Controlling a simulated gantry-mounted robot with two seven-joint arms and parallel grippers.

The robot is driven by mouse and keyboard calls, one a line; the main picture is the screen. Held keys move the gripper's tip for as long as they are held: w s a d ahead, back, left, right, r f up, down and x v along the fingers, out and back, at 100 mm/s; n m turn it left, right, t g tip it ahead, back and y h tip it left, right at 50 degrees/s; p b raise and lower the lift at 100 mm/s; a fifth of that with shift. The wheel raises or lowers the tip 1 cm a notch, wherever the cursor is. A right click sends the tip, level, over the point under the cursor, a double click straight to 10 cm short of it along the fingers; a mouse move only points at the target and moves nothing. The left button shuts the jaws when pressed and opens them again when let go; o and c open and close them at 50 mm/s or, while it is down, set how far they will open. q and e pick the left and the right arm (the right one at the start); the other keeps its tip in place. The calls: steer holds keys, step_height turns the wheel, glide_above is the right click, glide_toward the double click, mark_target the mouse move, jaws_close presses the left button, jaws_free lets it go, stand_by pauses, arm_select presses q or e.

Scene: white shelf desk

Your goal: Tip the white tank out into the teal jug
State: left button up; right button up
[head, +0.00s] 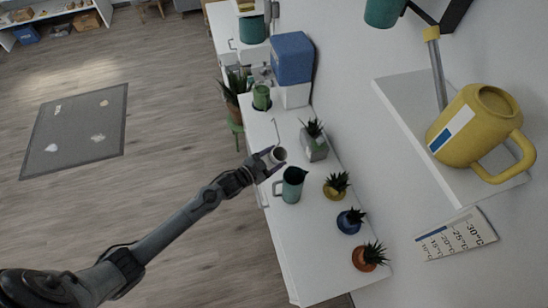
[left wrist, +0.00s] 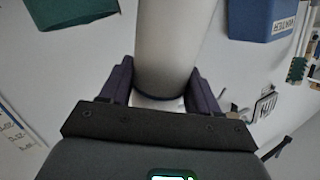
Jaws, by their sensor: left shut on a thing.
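The white tank (head: 279,155) is in my left gripper (head: 271,158) in the head view, at the desk's left edge. What is inside the tank and jug cannot be seen. My right gripper is not in view.
Potted plants in yellow (head: 336,188), blue (head: 350,221) and orange (head: 368,257) pots line the desk's right side. A grey planter (head: 314,147) stands above the jug in the picture. A yellow watering can (head: 472,128) is on a wall shelf (head: 395,88). The desk's lower end is clear.

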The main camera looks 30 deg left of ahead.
mark_target(286, 152)
arm_select(q)
steer(key=shift+d+r, duration=0.1)
steer(key=shift+r, duration=0.15)
steer(key=shift+d+r+p, duration=0.1)
steer(key=shift+p, duration=0.25)
steer(key=shift+d+r+p, duration=0.3)
steer(key=shift+r+p, duration=0.05)
steer(key=shift+p, duration=0.1)
steer(key=shift+d+r+m, duration=0.1)
steer(key=shift+r+m, duration=0.1)
steer(key=shift+m, duration=0.1)
steer(key=shift+d+r+p, duration=0.45)
steer(key=shift+r+p, duration=0.1)
steer(key=shift+p, duration=0.25)
steer(key=shift+d+r+p, duration=0.15)
steer(key=shift+r+p, duration=0.05)
steer(key=shift+p, duration=0.1)
steer(key=shift+d+r+m+p, duration=0.3)
steer(key=shift+d+r+p, duration=0.05)
steer(key=shift+r+p, duration=0.15)
